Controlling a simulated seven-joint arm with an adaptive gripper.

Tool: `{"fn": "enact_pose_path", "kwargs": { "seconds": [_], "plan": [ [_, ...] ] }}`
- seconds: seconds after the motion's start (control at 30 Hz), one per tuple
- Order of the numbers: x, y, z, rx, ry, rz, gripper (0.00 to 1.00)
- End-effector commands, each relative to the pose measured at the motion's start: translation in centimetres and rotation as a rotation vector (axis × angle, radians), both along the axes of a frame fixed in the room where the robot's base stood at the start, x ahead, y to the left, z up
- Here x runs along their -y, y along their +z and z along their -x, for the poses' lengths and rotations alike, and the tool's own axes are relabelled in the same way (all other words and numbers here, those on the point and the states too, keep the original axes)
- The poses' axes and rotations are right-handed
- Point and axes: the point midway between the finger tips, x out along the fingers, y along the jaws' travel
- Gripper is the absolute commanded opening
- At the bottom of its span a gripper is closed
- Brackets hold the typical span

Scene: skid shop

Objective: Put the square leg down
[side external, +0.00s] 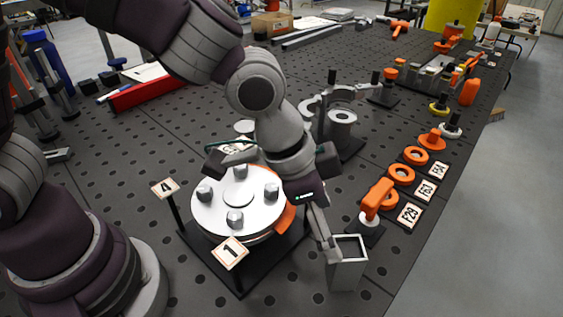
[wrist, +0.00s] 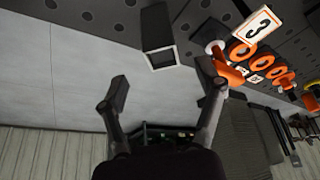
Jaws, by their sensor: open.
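The square leg (side external: 346,274) is a grey, hollow square tube. It stands upright on the dark perforated table, near its front edge, with its open end up. In the wrist view the square leg (wrist: 158,28) shows its pale open rim beyond the fingertips. My gripper (side external: 330,246) is beside the leg's upper left in the side view, and one finger overlaps or nears its rim; contact cannot be told. In the wrist view my gripper (wrist: 162,74) has its fingers spread wide with nothing between them. The other finger is mostly hidden in the side view.
A round silver plate with several studs (side external: 238,203) sits left of the gripper, with number signs 4 (side external: 165,188) and 1 (side external: 230,253). An orange-handled clamp (side external: 376,200) stands close behind the leg. Orange rings (side external: 401,175) and labels line the right edge.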

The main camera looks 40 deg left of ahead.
Motion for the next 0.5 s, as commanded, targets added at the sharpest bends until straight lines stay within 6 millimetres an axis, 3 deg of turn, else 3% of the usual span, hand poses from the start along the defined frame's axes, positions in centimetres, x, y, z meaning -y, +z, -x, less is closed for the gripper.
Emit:
{"fn": "enact_pose_path", "kwargs": {
  "seconds": [0.17,0.27,0.37,0.5],
  "plan": [
    [-0.6,2.0,0.5,0.001,0.000,0.001,0.69],
    [-2.2,3.2,0.4,0.012,0.050,0.001,0.69],
    [-6.7,5.6,0.3,0.039,0.207,0.002,0.69],
    [-13.9,8.2,2.5,0.071,0.489,0.012,0.69]
  ]
}}
